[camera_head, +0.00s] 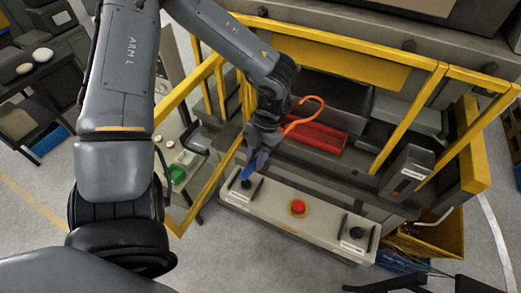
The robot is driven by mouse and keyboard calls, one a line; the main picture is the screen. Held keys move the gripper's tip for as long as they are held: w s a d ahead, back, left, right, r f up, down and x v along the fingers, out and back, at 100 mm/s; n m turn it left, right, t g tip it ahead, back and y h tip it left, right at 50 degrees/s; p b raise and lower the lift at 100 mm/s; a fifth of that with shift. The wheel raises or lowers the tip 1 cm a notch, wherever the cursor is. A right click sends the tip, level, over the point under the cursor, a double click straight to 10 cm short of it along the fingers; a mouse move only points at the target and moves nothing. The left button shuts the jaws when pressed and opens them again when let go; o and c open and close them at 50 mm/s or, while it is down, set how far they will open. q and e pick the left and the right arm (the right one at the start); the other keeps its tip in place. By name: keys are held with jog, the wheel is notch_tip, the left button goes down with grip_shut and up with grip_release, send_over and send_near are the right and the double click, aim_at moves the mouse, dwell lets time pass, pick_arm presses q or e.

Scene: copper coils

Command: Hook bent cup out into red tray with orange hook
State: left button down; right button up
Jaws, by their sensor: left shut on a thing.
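My left gripper (262,150) is above the left end of a pale control panel and is shut. An orange hook (312,120) curves out to its right, with its bent end up. A blue part (248,170) shows below the jaws; whether it is the hook's handle is unclear. I take the hook to be what the jaws hold, though the grip itself is hard to see. The red tray (318,138) lies behind the panel, right of the gripper, with the hook above its left part. I cannot make out the bent cup. My right gripper is not clearly visible.
Yellow guard rails (408,118) frame the machine. The panel (275,212) carries a red button (297,207) and a black knob (356,233). A grey box (406,172) stands to the right. A yellow bin (440,238) is at lower right. Dark shapes at the bottom right are unclear.

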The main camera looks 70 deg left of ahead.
pick_arm(q)
jog(key=s+d, duration=0.7)
jog(key=shift+s+d+r, duration=0.15)
jog(key=shift+s+d, duration=0.15)
jog(key=shift+d, duration=0.1)
dwell(0.3)
dwell(0.5)
